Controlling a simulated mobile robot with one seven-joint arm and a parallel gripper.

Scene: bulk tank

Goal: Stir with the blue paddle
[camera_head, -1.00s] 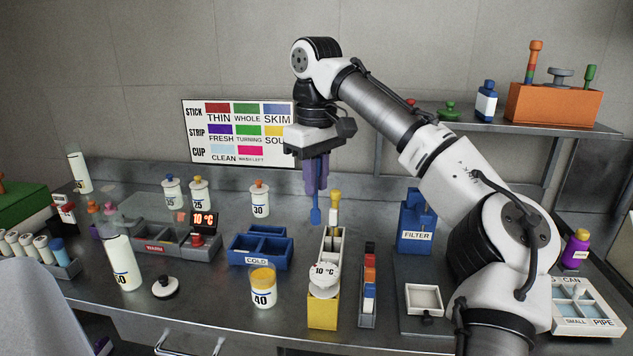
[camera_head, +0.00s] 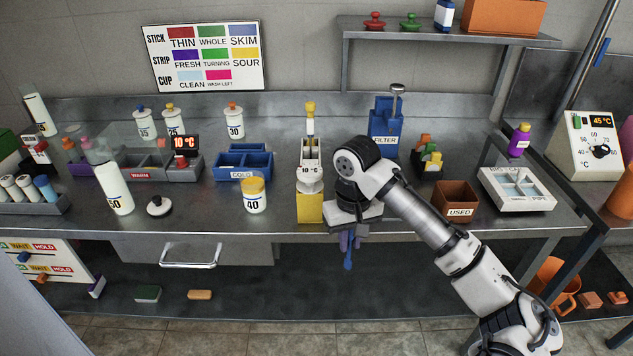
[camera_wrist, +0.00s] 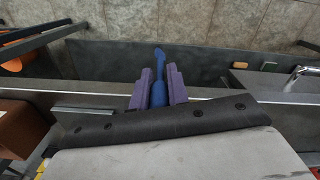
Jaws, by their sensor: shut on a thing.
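My gripper (camera_head: 349,240) is shut on the blue paddle (camera_head: 348,262), which hangs below the fingers. In the head view they show in front of the bench's front edge, right of the yellow block. In the wrist view the paddle (camera_wrist: 158,88) lies between the two purple fingers (camera_wrist: 158,73) and its narrow end sticks out past them. Its upper part is hidden by the gripper. No vessel surrounds the paddle in either view.
On the bench (camera_head: 285,222) stand the jar marked 40 (camera_head: 254,196), a blue COLD tray (camera_head: 243,174), the FILTER stand (camera_head: 385,128), a brown USED box (camera_head: 456,199) and a white sorting tray (camera_head: 518,190). A lower shelf (camera_head: 240,305) holds small blocks; its middle is clear.

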